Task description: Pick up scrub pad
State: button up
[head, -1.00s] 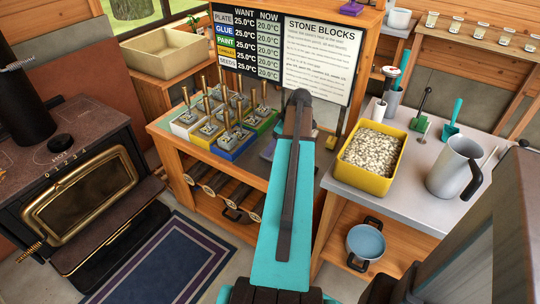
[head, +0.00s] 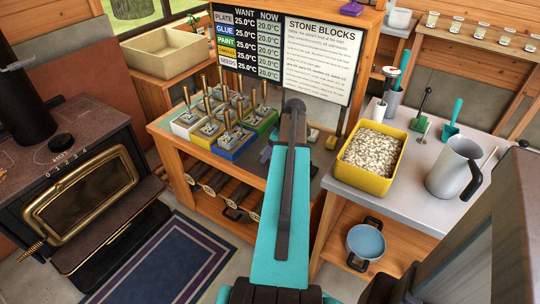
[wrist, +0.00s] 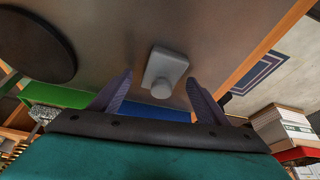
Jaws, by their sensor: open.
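My gripper (wrist: 159,77) is open in the wrist view, its two purple-grey fingers apart with nothing held. A light grey block with a round knob (wrist: 165,68) lies on the grey bench top, seen between and beyond the fingertips. It looks like the scrub pad, but the frames do not name it. I cannot tell how far the fingers are from it.
A small yellow item (head: 331,142) lies to the right. A yellow tub of pale pebbles (head: 360,183) and a metal jug (head: 452,168) stand on the right counter. A board rises behind.

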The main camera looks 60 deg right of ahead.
jog(key=c, duration=1.2)
jog(key=shift+r, duration=0.1)
jog(key=shift+c, duration=0.2)
jog(key=shift+r, duration=4.95)
